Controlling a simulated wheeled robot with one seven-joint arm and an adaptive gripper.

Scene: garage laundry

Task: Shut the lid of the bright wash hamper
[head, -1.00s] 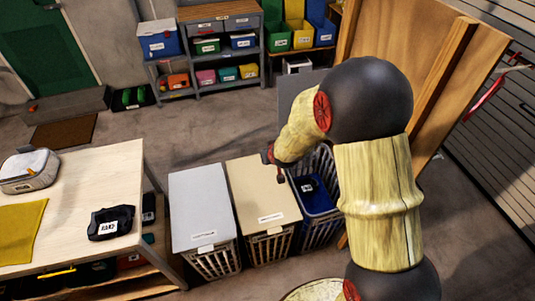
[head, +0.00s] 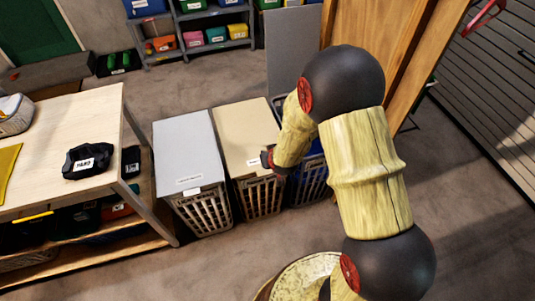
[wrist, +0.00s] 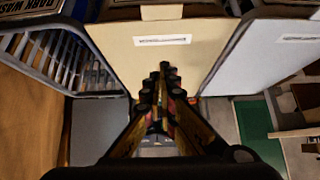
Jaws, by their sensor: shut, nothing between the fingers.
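Three slatted hampers stand in a row, and I cannot read which is the bright one. The right hamper (head: 309,185) is open, with a blue liner; its grey lid (head: 293,48) stands upright behind it. The middle hamper's tan lid (head: 243,130) and the left hamper's pale grey lid (head: 188,150) are down. My gripper (head: 266,159) is shut and empty, near the tan lid's front right. In the wrist view its fingertips (wrist: 164,70) show against the tan lid, beside the open hamper's rim (wrist: 105,93). My arm hides part of the open hamper.
A table (head: 75,130) with a black labelled bundle (head: 88,161) stands at the left. A wooden panel (head: 415,45) stands close by on the right, behind my arm. Shelves with bins (head: 215,30) are at the back. Floor (head: 470,200) is clear at the right.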

